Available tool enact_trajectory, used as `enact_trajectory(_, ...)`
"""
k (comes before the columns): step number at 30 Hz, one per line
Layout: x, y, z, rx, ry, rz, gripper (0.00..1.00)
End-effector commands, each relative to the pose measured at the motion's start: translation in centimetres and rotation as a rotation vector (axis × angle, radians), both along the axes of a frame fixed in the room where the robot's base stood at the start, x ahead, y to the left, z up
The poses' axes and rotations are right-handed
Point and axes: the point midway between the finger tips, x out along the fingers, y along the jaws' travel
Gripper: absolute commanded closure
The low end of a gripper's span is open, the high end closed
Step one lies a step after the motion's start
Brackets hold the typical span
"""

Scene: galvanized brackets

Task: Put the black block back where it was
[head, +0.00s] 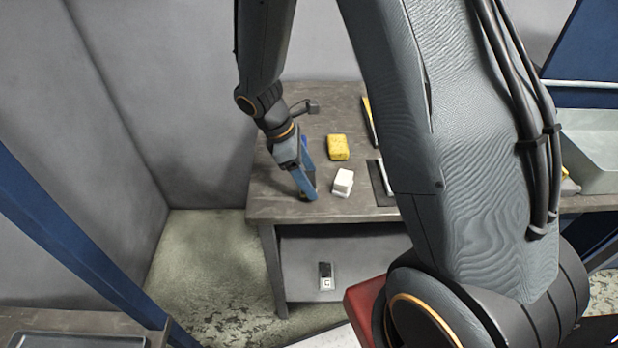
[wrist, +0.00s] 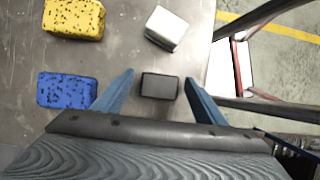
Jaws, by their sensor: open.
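The black block (wrist: 159,86) lies on the grey tabletop (wrist: 120,50). In the wrist view it sits between the two blue fingers of my gripper (wrist: 159,78), with a gap showing on each side. My gripper is open and holds nothing. In the head view my gripper (head: 307,196) is down at the table's front left part, and its fingers and wrist mostly hide the black block there.
A white block (wrist: 166,28), a yellow sponge (wrist: 74,18) and a blue sponge (wrist: 66,90) lie nearby, the blue one close to the left finger. A dark tray (head: 381,180) is right of the white block. A small black-and-white item (head: 325,276) is below the tabletop.

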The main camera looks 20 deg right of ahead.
Motion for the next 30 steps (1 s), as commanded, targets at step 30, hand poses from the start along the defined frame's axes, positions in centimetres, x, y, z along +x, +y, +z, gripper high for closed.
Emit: enact_trajectory(30, -5.3, 1.5, 8.7, 0.197, -0.247, -0.657, 0.35)
